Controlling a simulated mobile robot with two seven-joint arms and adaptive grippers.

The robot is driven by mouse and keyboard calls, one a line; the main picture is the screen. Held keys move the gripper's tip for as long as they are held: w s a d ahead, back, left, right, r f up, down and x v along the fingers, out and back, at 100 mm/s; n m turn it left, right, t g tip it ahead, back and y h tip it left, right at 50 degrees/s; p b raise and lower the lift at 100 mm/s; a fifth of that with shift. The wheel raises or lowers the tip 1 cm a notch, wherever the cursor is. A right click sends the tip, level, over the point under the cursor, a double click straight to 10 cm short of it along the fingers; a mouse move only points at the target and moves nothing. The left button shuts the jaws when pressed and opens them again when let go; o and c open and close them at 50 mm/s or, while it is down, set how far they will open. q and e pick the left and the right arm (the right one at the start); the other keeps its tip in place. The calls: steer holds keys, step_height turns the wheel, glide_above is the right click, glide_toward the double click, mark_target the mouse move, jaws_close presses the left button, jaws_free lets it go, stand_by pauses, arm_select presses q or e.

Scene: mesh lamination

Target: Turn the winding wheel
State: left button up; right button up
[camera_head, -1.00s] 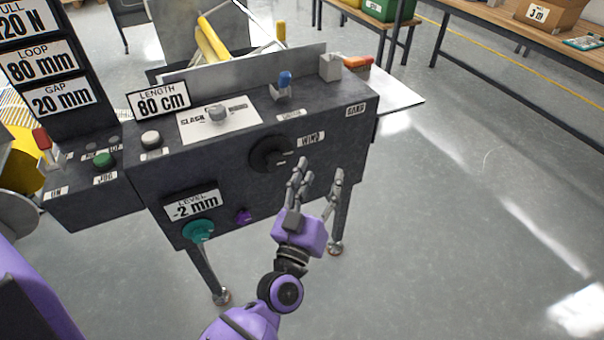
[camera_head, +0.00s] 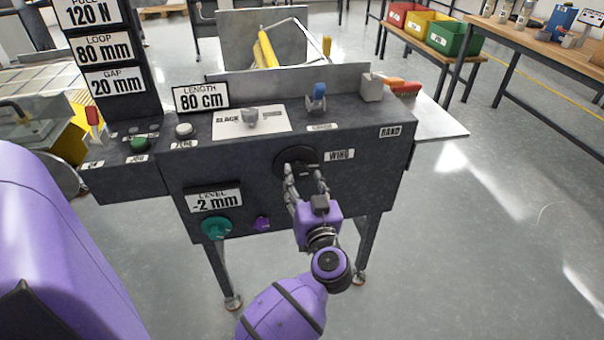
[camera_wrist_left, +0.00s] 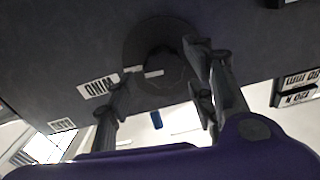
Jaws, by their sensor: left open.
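The winding wheel (camera_head: 291,158) is a dark round knob on the front of the grey machine, beside the label WIND (camera_head: 339,155). My left gripper (camera_head: 305,178) is in front of it and covers part of it in the head view. In the left wrist view the wheel (camera_wrist_left: 150,48) shows upside down between the open fingers of the gripper (camera_wrist_left: 160,100). The fingers are apart, and I cannot tell whether they touch the wheel. My right gripper is not in view.
The machine's front also bears a teal knob (camera_head: 216,228), a small purple knob (camera_head: 262,223) and a level display (camera_head: 214,200). Above are a blue-topped lever (camera_head: 317,97) and a length display (camera_head: 201,97). Coloured bins (camera_head: 452,37) stand on a bench behind. The floor at right is clear.

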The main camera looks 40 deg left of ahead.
mark_target(302, 174)
arm_select(q)
steer(key=shift+x, duration=1.7)
steer(key=shift+c, duration=0.4)
